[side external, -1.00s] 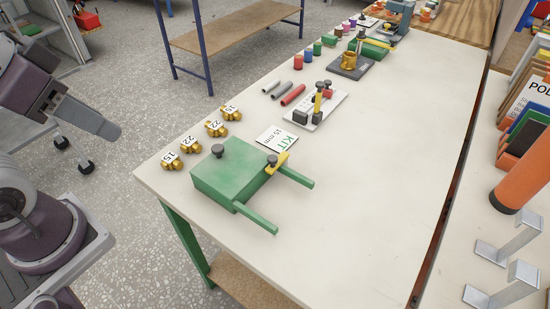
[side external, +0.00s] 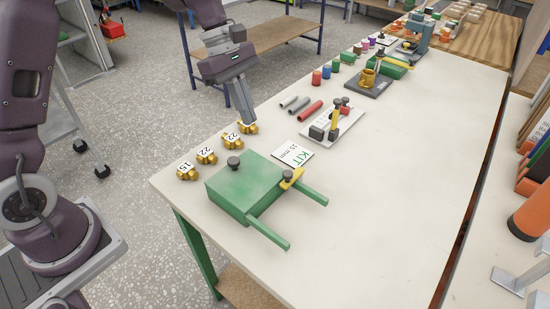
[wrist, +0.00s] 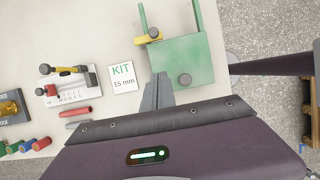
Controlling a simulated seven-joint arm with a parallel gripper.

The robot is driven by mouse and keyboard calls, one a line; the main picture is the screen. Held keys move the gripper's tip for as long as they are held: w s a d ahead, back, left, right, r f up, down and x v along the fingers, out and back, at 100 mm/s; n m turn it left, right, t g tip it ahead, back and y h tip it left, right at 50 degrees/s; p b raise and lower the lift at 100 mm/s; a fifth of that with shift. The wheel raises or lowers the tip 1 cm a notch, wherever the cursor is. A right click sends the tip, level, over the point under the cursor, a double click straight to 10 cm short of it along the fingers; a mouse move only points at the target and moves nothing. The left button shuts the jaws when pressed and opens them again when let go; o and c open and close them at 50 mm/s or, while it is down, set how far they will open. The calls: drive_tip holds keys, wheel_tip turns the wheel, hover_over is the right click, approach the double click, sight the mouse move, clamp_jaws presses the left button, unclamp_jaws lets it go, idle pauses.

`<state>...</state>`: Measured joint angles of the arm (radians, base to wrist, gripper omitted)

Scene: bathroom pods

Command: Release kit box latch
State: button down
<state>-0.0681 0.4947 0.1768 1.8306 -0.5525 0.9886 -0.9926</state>
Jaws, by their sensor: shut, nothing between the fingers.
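The green kit box (side external: 245,190) lies near the table's front left corner, with two green bars sticking out to the right. A dark knob (side external: 234,162) stands on its top. The yellow latch (side external: 290,180) with a dark knob sits at the box's edge by one bar; it also shows in the wrist view (wrist: 145,39). My gripper (side external: 245,122) is shut and empty, pointing down above the brass fittings, beyond the box. In the wrist view, my gripper's fingers (wrist: 158,80) appear beside the box's corner, apart from the latch.
Brass fittings (side external: 208,156) with number tags line the table's left edge. A KIT 15 mm card (side external: 293,154) lies beside the box. Behind are grey and red tubes (side external: 310,111) and a white tray (side external: 320,137) with a yellow-handled tool. The table's right side is clear.

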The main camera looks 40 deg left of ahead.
drive_tip(key=shift+f, duration=0.15)
approach(282, 179)
drive_tip(key=a+f, duration=0.1)
drive_tip(key=f, duration=0.1)
drive_tip(key=a+f, duration=0.1)
drive_tip(key=f, duration=0.1)
drive_tip(key=shift+a+f, duration=0.15)
drive_tip(key=shift+a, duration=0.05)
drive_tip(key=d, duration=0.2)
drive_tip(key=shift+d+f, duration=0.1)
drive_tip(key=shift+d, duration=0.95)
